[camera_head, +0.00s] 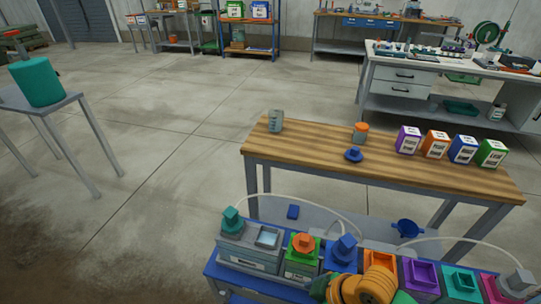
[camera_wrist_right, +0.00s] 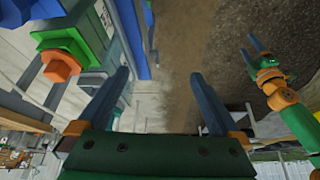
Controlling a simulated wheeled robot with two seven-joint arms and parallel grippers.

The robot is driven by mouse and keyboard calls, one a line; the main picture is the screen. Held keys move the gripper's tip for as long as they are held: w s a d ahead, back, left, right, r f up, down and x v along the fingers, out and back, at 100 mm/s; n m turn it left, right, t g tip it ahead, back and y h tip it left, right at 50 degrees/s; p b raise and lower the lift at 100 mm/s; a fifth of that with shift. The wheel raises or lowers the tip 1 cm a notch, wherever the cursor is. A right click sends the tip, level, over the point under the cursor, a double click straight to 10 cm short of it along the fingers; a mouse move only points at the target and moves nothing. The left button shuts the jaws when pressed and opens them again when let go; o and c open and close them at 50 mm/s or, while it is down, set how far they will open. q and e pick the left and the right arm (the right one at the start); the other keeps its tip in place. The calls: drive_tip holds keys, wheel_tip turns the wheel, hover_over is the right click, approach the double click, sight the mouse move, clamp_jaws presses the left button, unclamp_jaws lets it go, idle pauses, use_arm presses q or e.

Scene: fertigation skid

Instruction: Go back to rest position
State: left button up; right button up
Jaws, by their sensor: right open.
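My right gripper (camera_wrist_right: 160,75) is open in the right wrist view, with its two dark fingers wide apart and only floor between them. The blue-framed skid and an orange-and-green fitting (camera_wrist_right: 60,62) lie left of its fingers, apart from them. My left gripper (camera_wrist_right: 250,47) shows at the right of that view, small, with its two prongs apart and nothing seen between them. In the head view, orange and green links of my own arm cover part of the skid (camera_head: 212,268) at the bottom; no gripper fingers can be made out there.
The skid carries a row of coloured units. Behind it, a wooden-topped bench (camera_head: 310,155) holds a grey container (camera_head: 275,121), an orange-capped jar (camera_head: 360,132), a blue part (camera_head: 353,155) and several coloured boxes. A teal canister (camera_head: 37,82) stands on a side table.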

drive_tip(key=s+d+f+m+t+h, duration=0.1)
drive_tip(key=s+d+m+h, duration=0.3)
drive_tip(key=s+d+m, duration=0.55)
wheel_tip(320, 180, down, 16)
drive_tip(key=m, duration=0.1)
drive_tip(key=s+d+f+g, duration=0.1)
drive_tip(key=s+f+g, duration=0.1)
drive_tip(key=s+f, duration=0.9)
drive_tip(key=shift+s+d+f+h, duration=0.2)
drive_tip(key=shift+s+h, duration=0.1)
drive_tip(key=shift+s, duration=0.8)
